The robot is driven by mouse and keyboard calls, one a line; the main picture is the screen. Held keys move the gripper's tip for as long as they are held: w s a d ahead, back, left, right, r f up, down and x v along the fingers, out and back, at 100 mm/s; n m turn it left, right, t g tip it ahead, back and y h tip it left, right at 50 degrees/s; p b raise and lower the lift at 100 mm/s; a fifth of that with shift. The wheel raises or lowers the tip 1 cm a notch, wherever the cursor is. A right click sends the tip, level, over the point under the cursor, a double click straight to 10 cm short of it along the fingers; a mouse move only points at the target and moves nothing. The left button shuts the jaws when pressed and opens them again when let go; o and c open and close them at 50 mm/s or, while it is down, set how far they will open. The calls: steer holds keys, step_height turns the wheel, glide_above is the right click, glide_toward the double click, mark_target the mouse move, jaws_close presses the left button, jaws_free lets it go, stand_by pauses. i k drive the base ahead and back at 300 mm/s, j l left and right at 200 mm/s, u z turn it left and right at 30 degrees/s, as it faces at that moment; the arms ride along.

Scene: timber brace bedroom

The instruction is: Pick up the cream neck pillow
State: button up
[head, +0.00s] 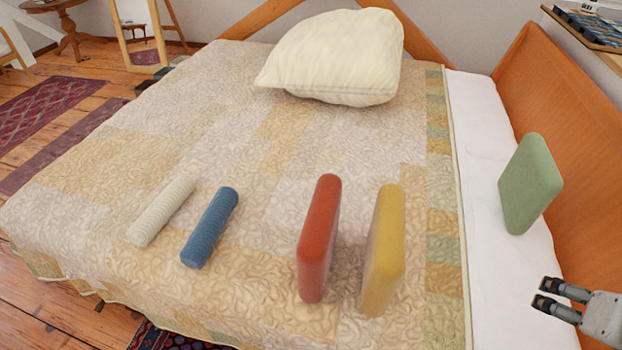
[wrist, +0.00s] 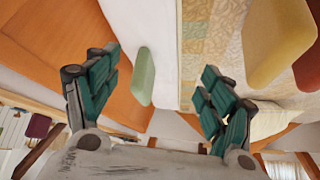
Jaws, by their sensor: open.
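A cream ribbed roll-shaped pillow (head: 162,210) lies on the quilted bed at the left front in the head view. It lies slanted, to the left of a similar blue roll (head: 210,228) with a small gap between them. The cream roll cannot be made out in the wrist view. My gripper (head: 548,294) is at the lower right of the head view, by the white sheet strip, far to the right of the cream roll. In the wrist view my gripper (wrist: 160,62) has its fingers wide apart, with nothing held between them.
Upright red (head: 317,240) and yellow (head: 385,250) cushions stand between my gripper and the rolls. A green cushion (head: 530,185) leans near the orange headboard (head: 555,110). A large cream pillow (head: 335,58) lies at the back. The middle of the quilt (head: 250,150) is clear.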

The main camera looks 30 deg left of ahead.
mark_target(150, 223)
steer(key=u, duration=3.4)
steer(key=i+j+u, duration=0.25)
steer(key=i+u, duration=0.15)
steer(key=i, duration=0.2)
steer(key=i+j+u, duration=0.1)
steer(key=i+u, duration=0.3)
steer(key=i, duration=2.35)
steer(key=i+z, duration=0.3)
steer(key=z, duration=0.15)
steer(key=i+j+z, duration=0.15)
steer(key=z, duration=0.35)
steer(key=i+j+z, duration=0.3)
steer(key=z, duration=2.95)
